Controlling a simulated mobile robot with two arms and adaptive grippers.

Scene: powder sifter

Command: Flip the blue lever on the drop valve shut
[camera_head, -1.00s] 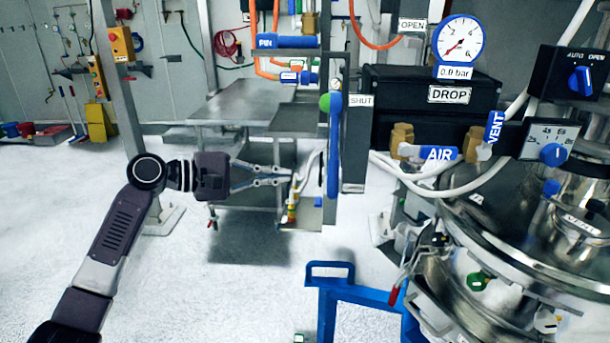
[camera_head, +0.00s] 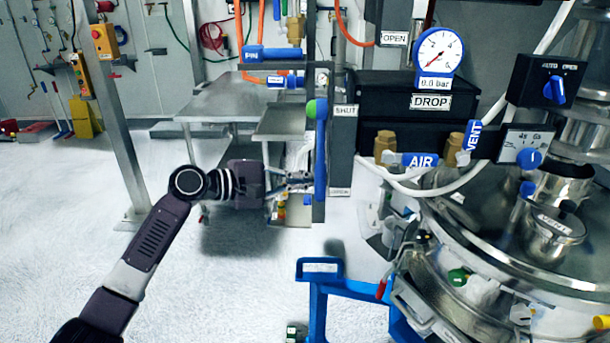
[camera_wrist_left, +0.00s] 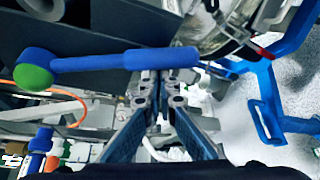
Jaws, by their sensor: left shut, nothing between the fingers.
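The blue lever (camera_head: 320,160) hangs straight down from its green-capped pivot (camera_head: 311,109), beside the SHUT label (camera_head: 344,111). In the left wrist view the lever (camera_wrist_left: 95,62) runs across the top, its thicker grip end at the right. My left gripper (camera_head: 308,183) is at the lower part of the lever, on its left side in the head view. Its fingers are shut with nothing between them. In the left wrist view the fingertips (camera_wrist_left: 157,76) meet the edge of the lever's grip; whether they touch cannot be told. My right gripper is out of view.
The black DROP box (camera_head: 400,98) with its pressure gauge (camera_head: 439,51) is right of the lever. A steel vessel (camera_head: 500,250) fills the lower right. A blue frame (camera_head: 320,268) stands below. A steel table (camera_head: 225,102) is behind; open floor lies left.

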